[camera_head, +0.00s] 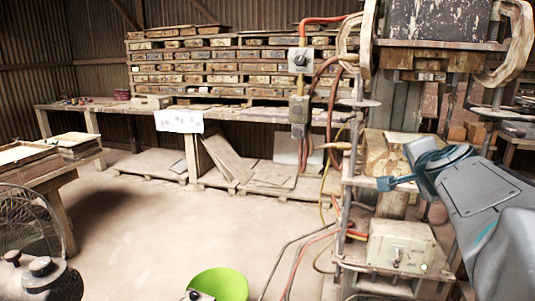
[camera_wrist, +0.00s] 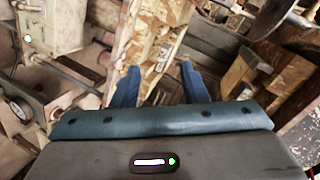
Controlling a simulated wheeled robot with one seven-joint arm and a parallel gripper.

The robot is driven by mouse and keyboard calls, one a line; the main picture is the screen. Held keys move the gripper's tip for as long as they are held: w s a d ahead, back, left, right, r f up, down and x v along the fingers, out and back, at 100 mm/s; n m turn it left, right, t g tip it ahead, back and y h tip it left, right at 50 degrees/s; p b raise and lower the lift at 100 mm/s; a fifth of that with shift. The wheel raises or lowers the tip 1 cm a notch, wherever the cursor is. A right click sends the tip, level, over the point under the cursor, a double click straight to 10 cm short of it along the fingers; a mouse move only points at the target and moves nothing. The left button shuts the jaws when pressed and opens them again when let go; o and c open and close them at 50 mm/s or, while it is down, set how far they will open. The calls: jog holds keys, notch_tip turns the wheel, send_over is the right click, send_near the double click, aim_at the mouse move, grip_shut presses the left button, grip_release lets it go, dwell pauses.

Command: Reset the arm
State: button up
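My gripper (camera_head: 384,184) is at the right of the head view, beside the tile press (camera_head: 385,150). My grey arm reaches in from the lower right. In the wrist view, the two blue fingers of my gripper (camera_wrist: 160,82) stand well apart with nothing held between them. A worn, wood-coloured block of the press (camera_wrist: 158,35) shows beyond and between the fingers. I cannot tell the exact gap between the fingertips and the press.
A pale control box (camera_head: 400,245) sits low on the press, with hoses and pipes to its left. A green bucket (camera_head: 220,284) and a fan (camera_head: 25,220) stand at the front. A long workbench (camera_head: 240,115) runs along the back. The floor (camera_head: 150,235) at left centre is clear.

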jog(key=s+a+f+n+g+y+p, duration=0.1)
jog(key=a+f+n+y, duration=0.15)
jog(key=a, duration=0.35)
jog(key=s+a+f+n+g+y+p, duration=0.2)
jog(key=a+f+n, duration=0.15)
jog(key=a, duration=0.25)
jog(key=s+a+f+n+g+p, duration=0.2)
jog(key=s+a+f+n+g, duration=0.2)
jog(key=s, duration=0.4)
jog(key=s+a+f+n+g+p, duration=0.2)
jog(key=s+a+f+n+g, duration=0.1)
jog(key=s+f+n, duration=0.3)
jog(key=shift+s+a+f+n+g, duration=0.3)
jog(key=shift+s+a+f+g, duration=0.15)
jog(key=shift+s+a, duration=0.45)
jog(key=shift+s+y, duration=0.1)
jog(key=shift+y, duration=0.15)
